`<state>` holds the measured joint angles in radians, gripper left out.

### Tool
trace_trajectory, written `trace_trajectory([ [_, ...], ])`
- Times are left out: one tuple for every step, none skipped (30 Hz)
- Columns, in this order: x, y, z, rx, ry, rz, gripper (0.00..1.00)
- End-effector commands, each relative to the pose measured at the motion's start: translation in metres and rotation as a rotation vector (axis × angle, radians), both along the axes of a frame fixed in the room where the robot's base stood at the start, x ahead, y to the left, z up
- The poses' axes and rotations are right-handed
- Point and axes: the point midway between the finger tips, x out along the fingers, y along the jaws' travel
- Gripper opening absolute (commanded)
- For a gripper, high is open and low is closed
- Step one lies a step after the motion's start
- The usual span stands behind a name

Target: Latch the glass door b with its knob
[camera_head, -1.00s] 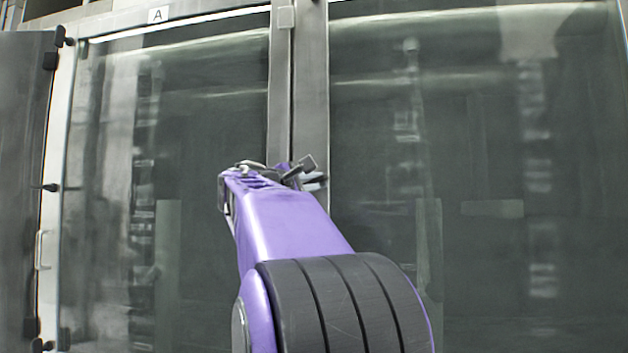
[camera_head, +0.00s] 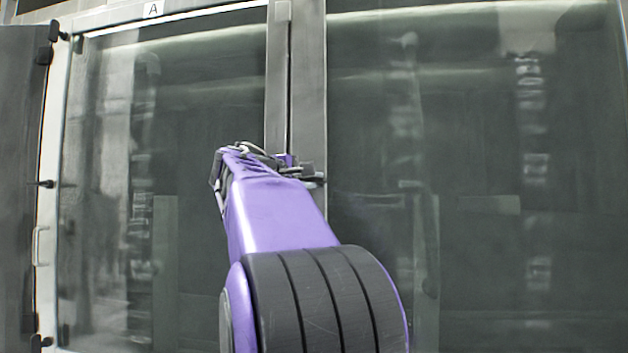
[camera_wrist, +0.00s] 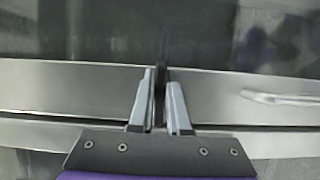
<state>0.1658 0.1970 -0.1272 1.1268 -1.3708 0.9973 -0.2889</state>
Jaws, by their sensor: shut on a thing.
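Two glass doors fill the body camera view. The left one (camera_head: 200,120) sits under a label "A" (camera_head: 153,9); the right one (camera_head: 470,150) shows no label in view, so I take it as door b. Both look closed against the grey frame post between them. My gripper (camera_wrist: 160,100) is in front of this post, its two grey fingers shut on a thin dark knob (camera_wrist: 160,82) on the metal frame strip. In the body camera view my purple arm hides most of the gripper and the knob.
A metal bar handle (camera_wrist: 280,98) sits on the frame strip, to the right in the wrist view. A dark panel (camera_head: 20,180) stands at the far left, beside a post with a small handle (camera_head: 40,246) and dark hinges.

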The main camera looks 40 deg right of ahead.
Motion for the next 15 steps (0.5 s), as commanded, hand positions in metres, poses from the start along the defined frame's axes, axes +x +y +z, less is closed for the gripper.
trace_trajectory([
  [0.0036, 0.0024, -0.0001, 0.0, -0.001, 0.011, 0.0],
  [0.0036, 0.0024, 0.0, -0.001, -0.001, 0.011, 0.0],
  [0.0036, 0.0025, 0.0001, -0.001, -0.001, 0.011, 0.0],
  [0.0036, 0.0025, 0.0002, -0.001, -0.001, 0.011, 0.0],
  [0.0036, 0.0025, 0.0003, -0.001, -0.001, 0.012, 0.0],
  [0.0036, 0.0026, 0.0005, -0.002, -0.002, 0.012, 0.0],
  [0.0036, 0.0026, 0.0006, -0.001, -0.003, 0.012, 0.21],
  [0.0034, 0.0026, 0.0006, -0.002, -0.002, 0.011, 0.26],
  [0.0031, 0.0024, 0.0006, -0.002, -0.002, 0.01, 0.33],
  [0.003, 0.0022, 0.0006, -0.002, -0.002, 0.01, 0.39],
  [0.0027, 0.002, 0.0007, -0.002, -0.002, 0.009, 0.44],
  [0.0023, 0.0018, 0.0007, -0.002, -0.002, 0.008, 0.45],
  [0.0021, 0.0017, 0.0007, -0.002, -0.002, 0.007, 0.45],
  [0.0018, 0.0015, 0.0008, -0.002, -0.002, 0.007, 0.45],
  [0.0016, 0.0013, 0.0008, -0.002, -0.002, 0.006, 0.45],
])
